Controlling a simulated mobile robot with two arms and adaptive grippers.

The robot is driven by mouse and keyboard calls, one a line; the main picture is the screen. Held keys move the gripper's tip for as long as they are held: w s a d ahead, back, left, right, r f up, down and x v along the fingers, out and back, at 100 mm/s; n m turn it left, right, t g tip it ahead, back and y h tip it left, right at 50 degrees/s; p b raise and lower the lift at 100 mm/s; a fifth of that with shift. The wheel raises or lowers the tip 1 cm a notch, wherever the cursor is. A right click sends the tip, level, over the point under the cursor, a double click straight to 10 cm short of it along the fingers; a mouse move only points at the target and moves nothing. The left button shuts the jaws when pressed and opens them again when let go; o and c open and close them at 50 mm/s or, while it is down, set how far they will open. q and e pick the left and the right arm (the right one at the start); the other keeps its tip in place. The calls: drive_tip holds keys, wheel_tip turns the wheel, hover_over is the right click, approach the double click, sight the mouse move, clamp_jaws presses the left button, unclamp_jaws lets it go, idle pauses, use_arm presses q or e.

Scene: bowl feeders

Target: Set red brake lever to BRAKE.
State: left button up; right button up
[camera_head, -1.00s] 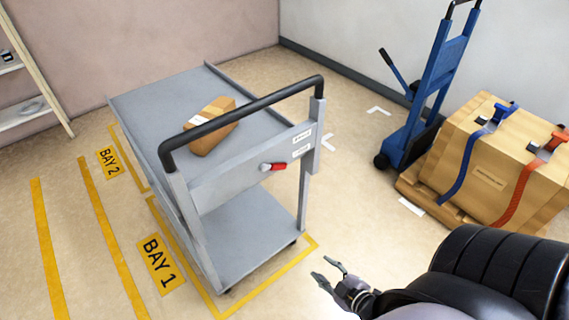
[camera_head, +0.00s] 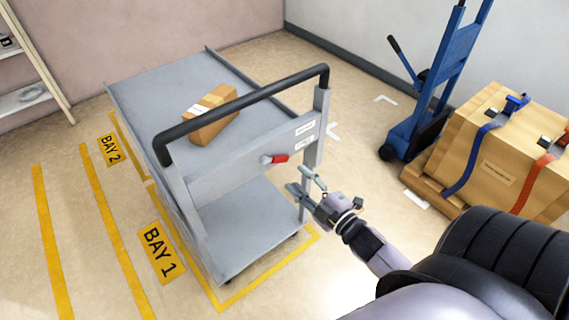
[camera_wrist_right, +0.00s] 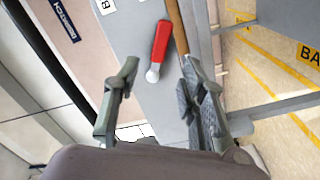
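The red brake lever (camera_head: 279,159) sits on the end panel of the grey cart (camera_head: 228,168), below its black push handle. In the head view its red grip points right from a pale pivot. In the right wrist view the red lever (camera_wrist_right: 160,42) lies ahead of the fingertips, roughly between their lines. My right gripper (camera_head: 300,180) is open and empty, just below and right of the lever, apart from it. It also shows open in the wrist view (camera_wrist_right: 158,78). Two small labels (camera_head: 304,135) are right of the lever; their text is unreadable in the head view. My left gripper is not in view.
A cardboard box (camera_head: 213,128) lies on the cart's top deck. A blue hand truck (camera_head: 432,95) and a strapped crate (camera_head: 490,150) stand at the right. Yellow floor lines mark BAY 1 (camera_head: 160,251) and BAY 2. The floor left of the cart is clear.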

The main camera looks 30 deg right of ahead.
sight(280, 161)
drive_tip(key=w, duration=0.7)
drive_tip(key=shift+w+a, duration=0.15)
drive_tip(key=shift+a, duration=0.15)
drive_tip(key=shift+c, duration=0.4)
clamp_jaws()
